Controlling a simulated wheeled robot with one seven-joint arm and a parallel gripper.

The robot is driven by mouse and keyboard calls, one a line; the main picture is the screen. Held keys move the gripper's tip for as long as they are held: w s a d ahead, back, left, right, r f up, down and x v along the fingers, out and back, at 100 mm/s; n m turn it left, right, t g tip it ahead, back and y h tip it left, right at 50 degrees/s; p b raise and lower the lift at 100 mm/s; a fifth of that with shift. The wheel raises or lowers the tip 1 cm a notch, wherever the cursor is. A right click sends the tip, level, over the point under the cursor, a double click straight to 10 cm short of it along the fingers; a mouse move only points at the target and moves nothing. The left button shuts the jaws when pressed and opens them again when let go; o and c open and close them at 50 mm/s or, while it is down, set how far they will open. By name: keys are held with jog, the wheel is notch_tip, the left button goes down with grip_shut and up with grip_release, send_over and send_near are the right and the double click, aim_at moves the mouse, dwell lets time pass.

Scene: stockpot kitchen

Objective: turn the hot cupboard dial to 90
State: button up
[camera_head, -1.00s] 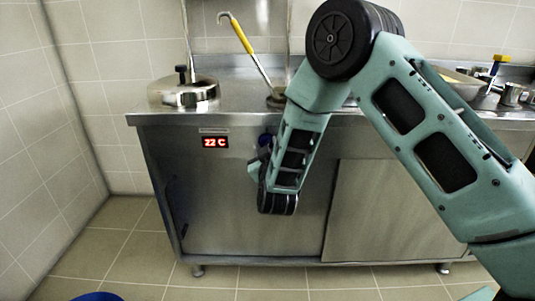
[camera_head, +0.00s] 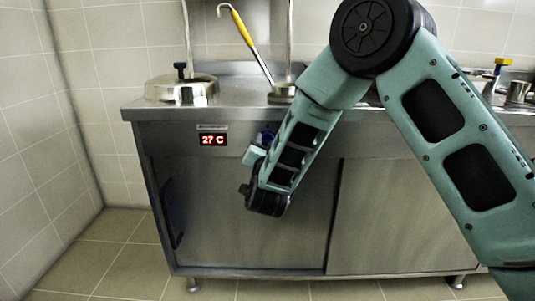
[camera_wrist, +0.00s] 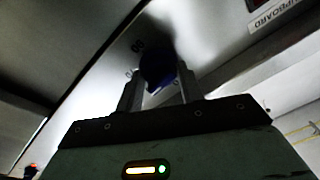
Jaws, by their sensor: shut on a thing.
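The hot cupboard (camera_head: 230,200) is a steel cabinet with sliding doors. Its red display (camera_head: 213,140) reads 27 C. The blue dial (camera_wrist: 158,68) is on the cupboard's front, to the right of the display, and shows dark and blue in the wrist view. My gripper (camera_wrist: 158,88) is shut on the dial, one finger on each side of it. In the head view my arm hides most of the dial and the gripper.
A cupboard label (camera_wrist: 270,14) is at the wrist view's upper right. The floor in front is clear at the left.

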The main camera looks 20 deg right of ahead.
jog(key=m+b, duration=0.2)
jog(key=m, duration=0.1)
jog(key=m+h+b, duration=0.1)
jog(key=m, duration=0.1)
jog(key=shift+f+b, duration=0.25)
jog(key=shift+b, duration=0.15)
jog(key=m+g+b, duration=0.1)
jog(key=m+b, duration=0.3)
jog(key=m, duration=0.2)
jog(key=shift+h+b, duration=0.4)
jog(key=m+g+b, duration=0.1)
jog(key=m+b, duration=0.4)
jog(key=m, duration=0.1)
jog(key=shift+a, duration=0.1)
jog(key=shift+r+m+b, duration=0.2)
jog(key=shift+m+b, duration=1.35)
jog(key=shift+m, duration=0.35)
jog(key=o, duration=1)
jog(key=shift+r, duration=0.1)
